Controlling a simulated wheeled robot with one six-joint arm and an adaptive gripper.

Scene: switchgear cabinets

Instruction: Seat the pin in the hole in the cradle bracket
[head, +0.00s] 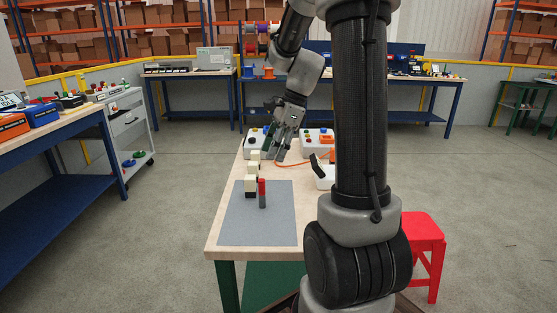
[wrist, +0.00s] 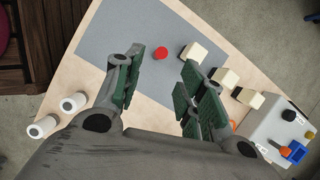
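The pin (head: 262,193) stands upright on the grey mat, with a red upper part and a darker grey lower part. In the wrist view only its round red top (wrist: 161,53) shows, between and beyond my fingers. My gripper (head: 281,150) is above the far half of the table, behind the pin and apart from it. In the wrist view my gripper (wrist: 163,72) is open with nothing between its green-padded fingers. I cannot single out the cradle bracket or its hole for certain. Part of the table's right side is hidden behind my arm in the head view.
Several cream blocks (head: 251,187) stand in a row beside the pin. Button boxes (head: 318,139) stand at the table's far end, and a white base with a black tilted piece (head: 321,165) is at right. The grey mat (head: 240,230) is clear in front.

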